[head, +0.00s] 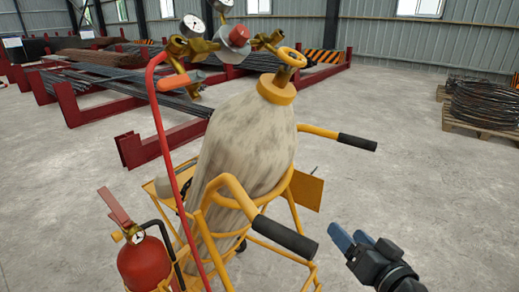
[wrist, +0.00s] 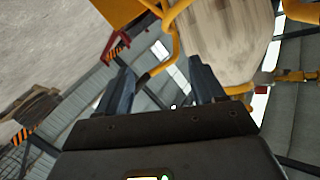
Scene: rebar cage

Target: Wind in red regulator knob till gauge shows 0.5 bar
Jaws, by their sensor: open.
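The red regulator knob (head: 239,36) sits on the brass regulator at the top of the gas cylinder (head: 250,145) in the head view. One gauge (head: 193,26) stands to its left and another gauge (head: 222,4) is above it, cut by the top edge. Their readings are too small to tell. My gripper (head: 350,238) is open and empty at the lower right, well below and to the right of the knob. In the wrist view its two blue-grey fingers (wrist: 160,88) are apart, with the cylinder beyond them. I cannot make out the knob there.
A yellow handwheel (head: 291,57) tops the cylinder. The yellow cart has black-gripped handles (head: 285,237) between my gripper and the cylinder. A red hose (head: 165,150) and a fire extinguisher (head: 145,262) are at left.

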